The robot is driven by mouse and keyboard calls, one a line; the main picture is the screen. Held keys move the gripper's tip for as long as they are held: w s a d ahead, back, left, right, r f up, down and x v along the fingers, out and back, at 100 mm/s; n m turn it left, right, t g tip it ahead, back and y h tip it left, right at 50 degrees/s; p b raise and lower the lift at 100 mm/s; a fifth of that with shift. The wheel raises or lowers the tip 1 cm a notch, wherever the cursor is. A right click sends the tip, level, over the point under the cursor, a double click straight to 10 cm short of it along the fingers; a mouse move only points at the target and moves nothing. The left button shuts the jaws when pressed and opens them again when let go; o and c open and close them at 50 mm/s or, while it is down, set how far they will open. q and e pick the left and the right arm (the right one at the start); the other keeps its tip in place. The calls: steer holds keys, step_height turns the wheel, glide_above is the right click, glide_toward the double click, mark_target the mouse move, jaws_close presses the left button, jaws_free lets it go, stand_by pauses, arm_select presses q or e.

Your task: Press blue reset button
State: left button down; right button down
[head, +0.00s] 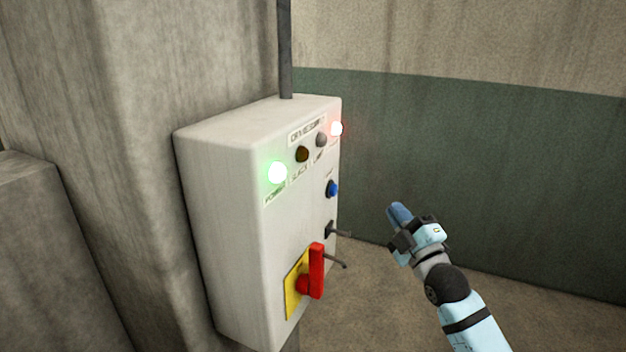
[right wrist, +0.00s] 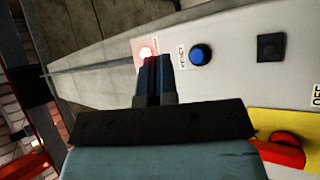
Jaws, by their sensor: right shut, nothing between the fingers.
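The blue reset button (head: 332,189) is on the front face of a white control box (head: 225,200), below the row of lights. It also shows in the right wrist view (right wrist: 200,54), just right of my fingertips. My right gripper (head: 398,214) is shut and empty. In the head view it is to the right of the box, apart from it. In the right wrist view the closed fingers (right wrist: 154,72) overlap the panel near the red light. My left gripper is not in view.
The box carries a lit green lamp (head: 278,172), a lit red lamp (head: 336,129), toggle levers (head: 338,262) and a red rotary handle (head: 317,270) on a yellow plate. A concrete pillar (head: 150,60) stands behind the box. Floor right of the box is clear.

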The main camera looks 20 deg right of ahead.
mark_target(334, 190)
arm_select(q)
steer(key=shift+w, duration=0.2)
arm_select(e)
steer(key=shift+w+d+r, duration=0.1)
steer(key=shift+w+r, duration=0.4)
steer(key=shift+r, duration=0.15)
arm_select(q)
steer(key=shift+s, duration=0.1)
arm_select(e)
steer(key=shift+s, duration=0.1)
steer(key=w+a, duration=0.5)
steer(key=w, duration=0.1)
steer(key=shift+w+a, duration=0.4)
steer(key=shift+w+a, duration=0.1)
stand_by(1.3)
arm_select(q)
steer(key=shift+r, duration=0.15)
arm_select(e)
steer(key=shift+w+a, duration=0.2)
steer(key=shift+w, duration=0.05)
